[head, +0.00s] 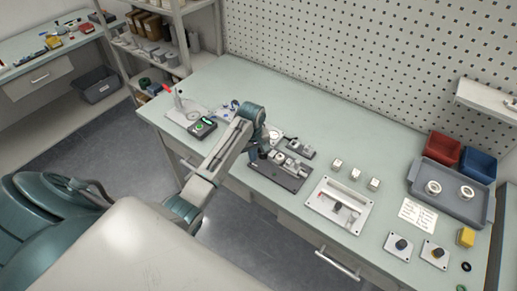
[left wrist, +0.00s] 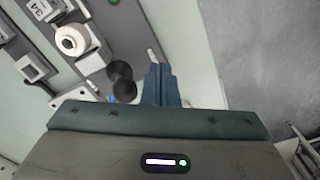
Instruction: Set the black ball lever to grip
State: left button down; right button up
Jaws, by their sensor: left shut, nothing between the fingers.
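In the left wrist view, two round black shapes, one likely the black ball of the lever (left wrist: 120,70), lie just left of my left gripper (left wrist: 161,84). I cannot tell which one is the ball. The gripper's blue fingers are shut together and empty, with a small gap in the picture between them and the black shapes. In the head view my left gripper (head: 256,154) is down at the left end of the dark fixture plate (head: 279,175). My arm hides part of that end. A white round part (left wrist: 72,40) stands on the fixture. The lever's setting cannot be read.
A black box with a green button (head: 203,127) is left of my arm. Several small white blocks (head: 354,173), a slotted white panel (head: 325,212) and a grey tray (head: 421,180) with white rings lie to the right. A perforated wall (head: 370,60) bounds the back.

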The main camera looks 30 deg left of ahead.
pick_arm(q)
jog(key=shift+w+d+r, duration=0.1)
jog(key=shift+w+r, duration=0.05)
jog(key=shift+w, duration=0.55)
jog(key=shift+w+d+r, duration=0.1)
jog(key=shift+w+r, duration=0.05)
jog(key=shift+w, duration=0.55)
jog(key=shift+w+a, duration=0.1)
jog(key=shift+w, duration=0.25)
jog(key=shift+w+r, duration=0.1)
jog(key=shift+w, duration=0.6)
jog(key=shift+s, duration=0.2)
